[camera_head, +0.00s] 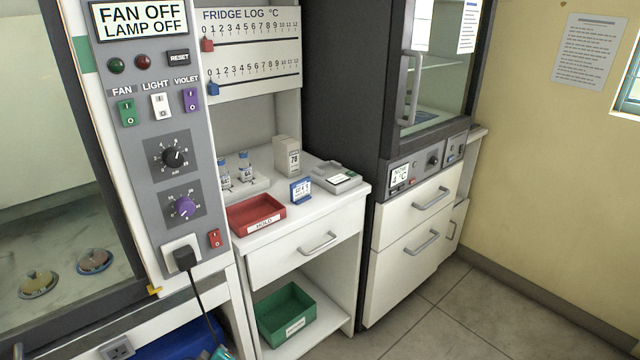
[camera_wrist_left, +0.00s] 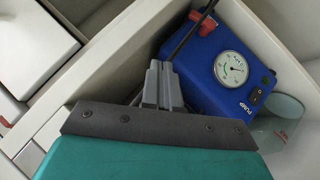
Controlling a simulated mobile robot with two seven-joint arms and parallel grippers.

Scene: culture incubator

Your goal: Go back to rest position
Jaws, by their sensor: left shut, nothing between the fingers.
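My left gripper (camera_wrist_left: 162,84) shows in the left wrist view, with its two grey fingers together and nothing between them. Its teal body fills the bottom of that view. A blue pump box (camera_wrist_left: 232,75) with a round white gauge lies just beyond and to the right of the fingertips. I cannot tell if they touch it. In the head view only a small teal piece shows at the bottom edge, likely part of my left arm. My right gripper is in neither view.
A black cord (camera_head: 197,295) hangs from the plug on the grey control panel (camera_head: 170,220). A white drawer unit (camera_head: 305,255) holds a red HOLD tray (camera_head: 240,222) on top and a green tray (camera_head: 290,325) below. A clear cup (camera_wrist_left: 280,125) stands beside the pump. Floor (camera_head: 430,310) is clear at right.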

